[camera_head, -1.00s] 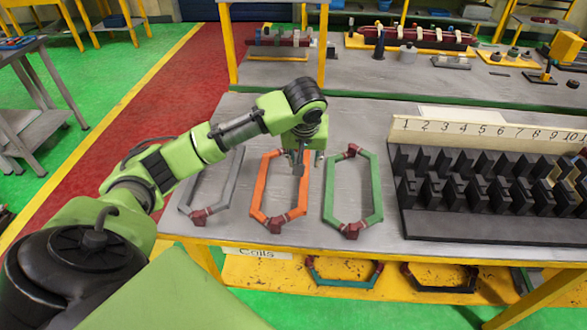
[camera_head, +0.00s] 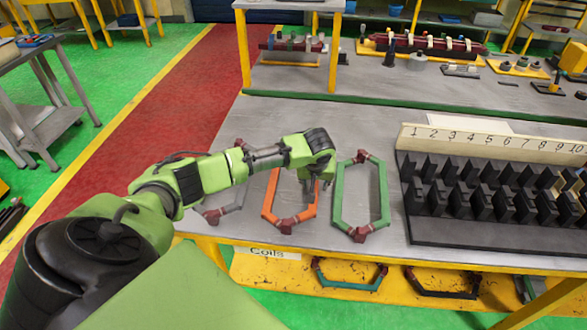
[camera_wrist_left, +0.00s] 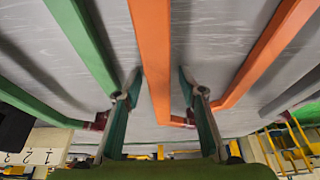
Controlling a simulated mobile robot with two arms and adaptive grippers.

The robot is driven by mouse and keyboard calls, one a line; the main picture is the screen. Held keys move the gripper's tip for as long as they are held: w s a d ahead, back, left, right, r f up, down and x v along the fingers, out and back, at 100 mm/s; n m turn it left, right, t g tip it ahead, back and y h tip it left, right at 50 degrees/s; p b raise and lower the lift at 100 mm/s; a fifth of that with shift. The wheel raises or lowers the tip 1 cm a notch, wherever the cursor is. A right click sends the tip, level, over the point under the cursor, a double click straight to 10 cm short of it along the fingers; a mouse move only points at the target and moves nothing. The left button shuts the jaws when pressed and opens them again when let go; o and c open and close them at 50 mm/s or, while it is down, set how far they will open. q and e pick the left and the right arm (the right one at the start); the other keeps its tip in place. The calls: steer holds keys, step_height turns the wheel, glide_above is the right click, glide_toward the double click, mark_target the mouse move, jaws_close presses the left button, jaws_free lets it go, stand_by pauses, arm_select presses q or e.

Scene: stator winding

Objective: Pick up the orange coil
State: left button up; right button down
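The orange coil (camera_head: 269,196), a long hexagonal loop with dark red end pieces, lies on the grey bench between a grey coil and a green coil. My left gripper (camera_head: 314,186) is low over its right side, and my arm hides the coil's far part in the head view. In the left wrist view my left gripper (camera_wrist_left: 159,82) is open. Its two fingers stand on either side of one long orange bar (camera_wrist_left: 151,40), with a gap on each side. My right gripper is not in view.
The green coil (camera_head: 339,196) lies close to the right of my left gripper. The grey coil (camera_head: 215,212) is partly under my arm. A black slotted rack (camera_head: 478,236) with a numbered board (camera_head: 490,137) stands further right. More coils lie on the yellow lower shelf.

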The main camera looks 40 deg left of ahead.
arm_select(q)
jaws_close()
stand_by(0.3)
steer(key=shift+r, duration=0.15)
